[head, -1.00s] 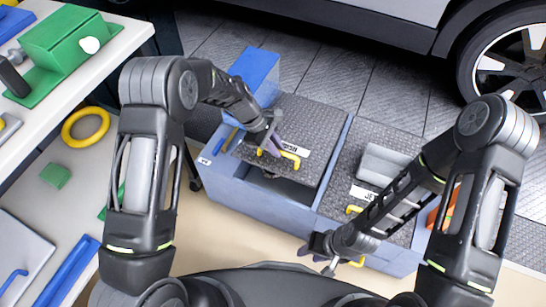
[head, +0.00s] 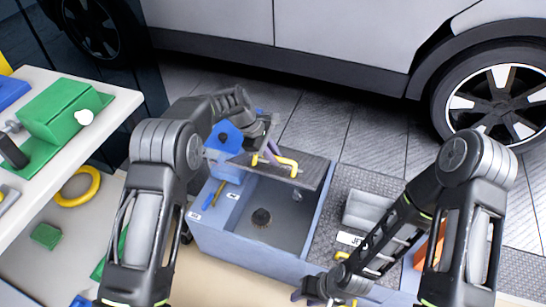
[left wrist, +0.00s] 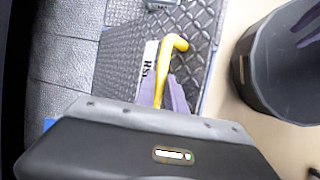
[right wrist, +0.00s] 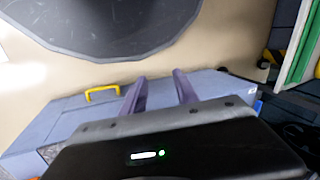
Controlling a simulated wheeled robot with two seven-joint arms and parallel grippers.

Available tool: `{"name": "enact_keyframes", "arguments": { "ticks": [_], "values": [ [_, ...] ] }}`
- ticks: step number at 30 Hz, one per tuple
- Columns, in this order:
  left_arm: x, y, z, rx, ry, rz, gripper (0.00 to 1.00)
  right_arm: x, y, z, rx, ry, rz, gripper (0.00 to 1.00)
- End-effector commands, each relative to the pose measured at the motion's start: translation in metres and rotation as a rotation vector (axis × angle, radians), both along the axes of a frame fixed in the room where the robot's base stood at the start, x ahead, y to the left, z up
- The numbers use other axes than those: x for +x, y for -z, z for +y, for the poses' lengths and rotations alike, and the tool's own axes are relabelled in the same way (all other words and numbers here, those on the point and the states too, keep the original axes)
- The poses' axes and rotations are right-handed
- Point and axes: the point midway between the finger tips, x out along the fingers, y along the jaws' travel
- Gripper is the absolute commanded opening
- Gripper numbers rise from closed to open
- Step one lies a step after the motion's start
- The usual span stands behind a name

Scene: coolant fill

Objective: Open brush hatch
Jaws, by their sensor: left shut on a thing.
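The brush hatch (head: 312,170) is a dark textured lid with a yellow handle (head: 284,164). It is raised and tilted, with its front edge up over the left compartment (head: 270,215) of a blue bin. In the left wrist view the handle (left wrist: 168,60) lies beside a partly hidden label. My left gripper (head: 266,157) is shut on the yellow handle; its purple fingers also show in the left wrist view. My right gripper (head: 322,292) is low in front of the bin, holding nothing visible. In the right wrist view its purple fingers (right wrist: 160,90) are apart.
A dark round object (head: 261,217) lies inside the open compartment. A second, closed textured hatch to the right carries a grey block (head: 366,212). A white bench (head: 125,108) with green parts stands at left; a parked car (head: 330,35) is behind.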

Motion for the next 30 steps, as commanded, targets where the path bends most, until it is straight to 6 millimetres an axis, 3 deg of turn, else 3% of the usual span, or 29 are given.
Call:
{"name": "enact_keyframes", "arguments": {
  "ticks": [7,11,16,20,23,25,30],
  "values": [
    [0.001,0.003,0.001,0.003,-0.006,-0.005,0.00,-0.002,0.003,-0.004,0.001,0.021,0.010,0.21],
    [0.001,0.003,0.001,0.003,-0.006,-0.005,0.00,-0.015,0.013,-0.011,0.012,0.074,0.059,0.10],
    [0.001,0.004,0.002,0.003,-0.006,-0.005,0.00,-0.009,0.047,-0.021,0.048,0.273,0.153,0.00],
    [0.001,0.004,0.002,0.004,-0.006,-0.005,0.00,-0.003,0.083,-0.017,0.153,0.607,0.412,0.00],
    [0.001,0.003,0.002,0.004,-0.006,-0.005,0.00,0.014,0.092,-0.001,0.313,0.904,0.677,0.00],
    [0.002,0.003,0.002,0.004,-0.006,-0.005,0.00,0.037,0.087,0.008,0.450,1.079,0.848,0.00],
    [0.002,0.003,0.002,0.005,-0.006,-0.005,0.00,0.118,0.049,0.005,0.853,1.373,1.230,0.00]
  ]
}}
